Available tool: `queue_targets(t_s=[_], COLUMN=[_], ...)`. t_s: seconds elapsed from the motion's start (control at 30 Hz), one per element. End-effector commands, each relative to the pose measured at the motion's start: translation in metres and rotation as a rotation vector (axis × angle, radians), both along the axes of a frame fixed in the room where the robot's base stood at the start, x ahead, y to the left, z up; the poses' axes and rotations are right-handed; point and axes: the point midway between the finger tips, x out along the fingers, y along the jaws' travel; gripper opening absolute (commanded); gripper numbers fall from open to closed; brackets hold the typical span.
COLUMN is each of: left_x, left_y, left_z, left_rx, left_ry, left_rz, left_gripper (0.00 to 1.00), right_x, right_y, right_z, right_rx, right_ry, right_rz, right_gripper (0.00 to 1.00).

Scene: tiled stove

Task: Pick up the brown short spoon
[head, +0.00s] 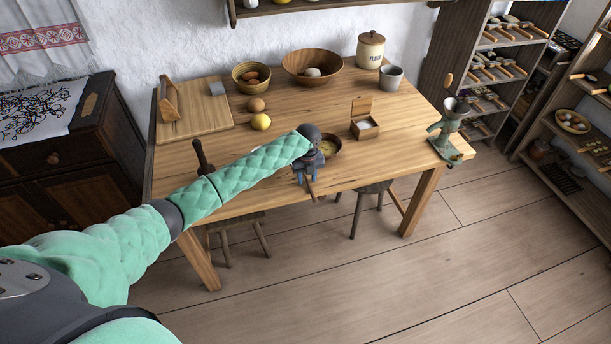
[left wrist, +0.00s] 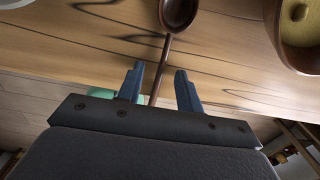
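In the left wrist view a brown spoon (left wrist: 178,14) lies on the wooden table, its bowl beyond my fingers. Its thin handle runs back between the two blue fingers of my left gripper (left wrist: 159,69). The fingers are apart, with a gap to the handle on both sides as seen. In the head view my left gripper (head: 308,170) is at the table's front edge, and part of the spoon's handle (head: 310,190) shows below it. The spoon's bowl is hidden there by the gripper. My right gripper is in neither view.
A bowl with yellow contents (left wrist: 303,35) stands right of the spoon. On the table (head: 240,195) are a dark upright object (head: 202,157), a lemon (head: 261,122), a small wooden box (head: 366,130) and a grinder (head: 447,130). Stools (head: 370,190) stand below the front edge.

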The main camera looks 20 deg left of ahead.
Motion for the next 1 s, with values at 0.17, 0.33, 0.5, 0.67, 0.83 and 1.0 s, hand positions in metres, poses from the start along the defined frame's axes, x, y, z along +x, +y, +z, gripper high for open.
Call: queue_targets(t_s=[0.17,0.33,0.5,0.67,0.83,1.0], left_x=[0.0,0.0,0.0,0.0,0.0,0.001], left_y=[0.0,0.0,0.0,0.0,0.0,0.0], left_z=[-0.002,-0.002,-0.002,-0.002,0.0,0.012], left_rx=[0.001,0.0,0.0,0.0,0.0,0.0], left_ry=[-0.001,0.0,0.0,0.0,-0.001,-0.002], left_rz=[-0.001,-0.001,0.0,0.0,0.0,-0.002], left_gripper=[0.36,0.2,0.0,0.0,0.0,0.0], right_x=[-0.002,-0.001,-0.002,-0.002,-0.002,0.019], right_y=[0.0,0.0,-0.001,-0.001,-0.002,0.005], right_z=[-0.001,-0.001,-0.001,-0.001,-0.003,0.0], right_rx=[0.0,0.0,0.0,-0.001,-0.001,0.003], right_ry=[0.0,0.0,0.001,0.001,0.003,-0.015], right_rz=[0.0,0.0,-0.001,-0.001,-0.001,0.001], right_gripper=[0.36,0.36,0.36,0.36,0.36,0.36])
